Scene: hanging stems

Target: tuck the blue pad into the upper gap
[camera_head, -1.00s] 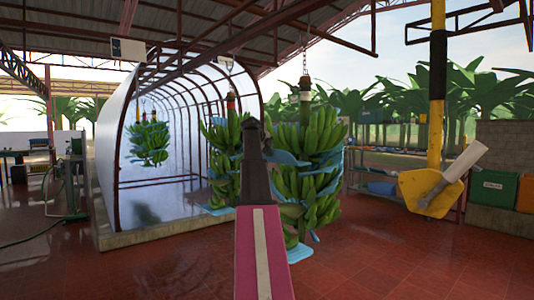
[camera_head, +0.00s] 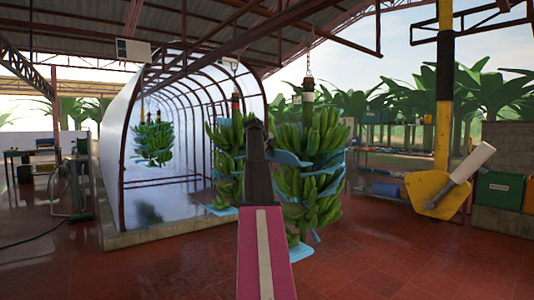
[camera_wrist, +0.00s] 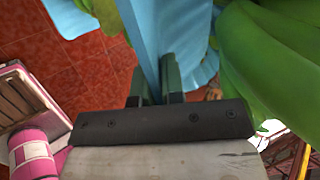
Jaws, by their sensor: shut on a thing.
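A green banana bunch (camera_head: 322,205) hangs just right of my arm, with blue pads between its hands. One pad (camera_head: 330,172) shows at mid-height and another (camera_head: 300,252) hangs at the bottom. In the wrist view my gripper (camera_wrist: 157,75) is shut on a blue pad (camera_wrist: 180,30), which spreads beyond the fingers. Green bananas (camera_wrist: 255,45) lie close on the right of it, and more show at the upper left. In the head view my arm hides the fingertips. I cannot tell which gap is the upper one or whether the held pad is inside it.
A second bunch (camera_head: 224,150) hangs close behind on the left, a third (camera_head: 153,143) inside the arched tunnel (camera_head: 118,135). A yellow-black post (camera_head: 443,95) with a yellow plate stands right. Shelves (camera_head: 385,175) stand behind. The red floor (camera_head: 390,255) is clear at front right.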

